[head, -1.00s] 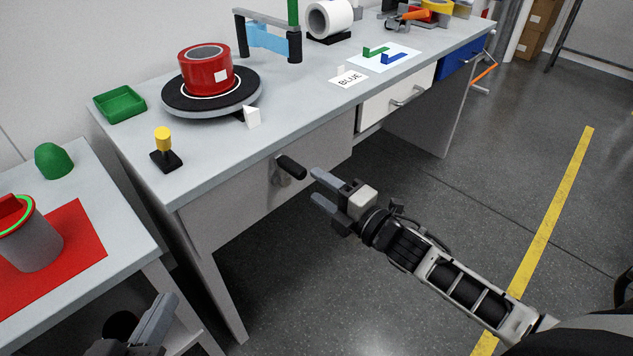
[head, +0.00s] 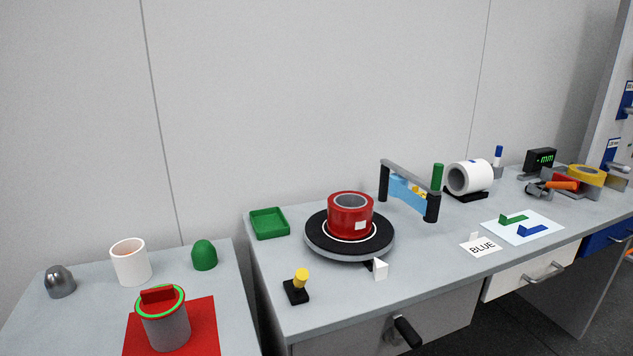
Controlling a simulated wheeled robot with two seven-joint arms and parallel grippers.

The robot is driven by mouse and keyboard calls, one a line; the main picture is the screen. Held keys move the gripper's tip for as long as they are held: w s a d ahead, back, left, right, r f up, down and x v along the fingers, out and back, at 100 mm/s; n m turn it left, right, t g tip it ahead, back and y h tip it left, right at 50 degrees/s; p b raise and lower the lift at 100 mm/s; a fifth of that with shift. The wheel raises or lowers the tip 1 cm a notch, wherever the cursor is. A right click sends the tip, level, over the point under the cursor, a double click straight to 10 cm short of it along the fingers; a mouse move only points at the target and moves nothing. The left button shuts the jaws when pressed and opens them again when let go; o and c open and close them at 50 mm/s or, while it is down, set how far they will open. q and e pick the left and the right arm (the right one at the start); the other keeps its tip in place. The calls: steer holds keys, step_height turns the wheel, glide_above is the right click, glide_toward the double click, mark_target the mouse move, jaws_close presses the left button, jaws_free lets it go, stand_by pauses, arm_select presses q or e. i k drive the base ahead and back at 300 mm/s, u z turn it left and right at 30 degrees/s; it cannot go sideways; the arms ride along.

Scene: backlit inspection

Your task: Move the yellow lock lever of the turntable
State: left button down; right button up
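The yellow lock lever (head: 301,276) stands on a small black base (head: 296,292) near the front left of the right-hand workbench, leaning slightly to the right. The turntable (head: 350,245) is a dark round disc with a grey rim behind and to the right of the lever. A red cylinder (head: 350,216) with a white square on its side sits on the disc. A white pointer block (head: 380,269) stands at the disc's front right. Neither of my grippers shows in the head view now.
A green tray (head: 269,224) lies behind the lever. On the left table are a grey cylinder (head: 166,332), white cup (head: 130,263) and green dome (head: 204,255).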

mark_target(302, 276)
steer(key=z, duration=2.6)
steer(key=k, duration=1.2)
steer(key=u, duration=1.8)
steer(key=i, duration=0.5)
steer(key=z, duration=0.05)
